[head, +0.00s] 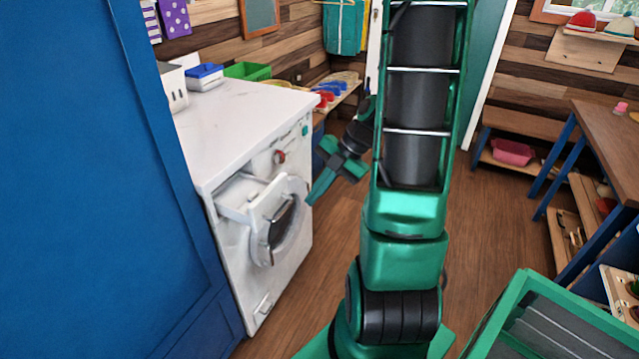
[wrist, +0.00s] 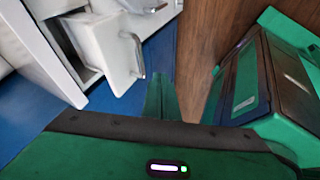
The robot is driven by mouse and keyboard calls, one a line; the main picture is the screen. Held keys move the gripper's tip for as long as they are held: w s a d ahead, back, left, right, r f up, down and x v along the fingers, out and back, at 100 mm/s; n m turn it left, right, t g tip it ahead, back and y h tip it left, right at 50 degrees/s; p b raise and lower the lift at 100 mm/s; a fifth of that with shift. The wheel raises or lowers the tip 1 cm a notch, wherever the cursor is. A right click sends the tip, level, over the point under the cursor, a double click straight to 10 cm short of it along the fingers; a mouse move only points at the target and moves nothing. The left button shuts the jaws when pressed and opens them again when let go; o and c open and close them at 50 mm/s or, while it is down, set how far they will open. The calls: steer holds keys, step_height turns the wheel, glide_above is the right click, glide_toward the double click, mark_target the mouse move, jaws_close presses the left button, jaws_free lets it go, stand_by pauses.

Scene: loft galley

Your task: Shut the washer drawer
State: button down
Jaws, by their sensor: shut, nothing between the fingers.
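The white washer (head: 225,275) stands at the left under a white countertop. Its drawer (head: 233,213) is pulled out at the upper left of the front, and its front panel stands clear of the washer, partly in front of the round door (head: 283,222). In the wrist view the open drawer (wrist: 103,42) shows its box and a front with a grey handle (wrist: 138,55). My gripper (head: 310,198) is shut and empty, to the right of the drawer front and apart from it. Its green fingers (wrist: 162,85) also show in the wrist view, beside the drawer front.
A tall blue cabinet (head: 120,190) stands close at the left. The countertop (head: 235,120) carries a blue-lidded box (head: 205,76) and a green bin (head: 247,71). A wooden table (head: 605,140) is at the right. The wooden floor (head: 320,270) before the washer is clear.

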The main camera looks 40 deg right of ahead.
steer(key=w+a+f, duration=0.3)
steer(key=w+f, duration=0.1)
steer(key=shift+w, duration=0.4)
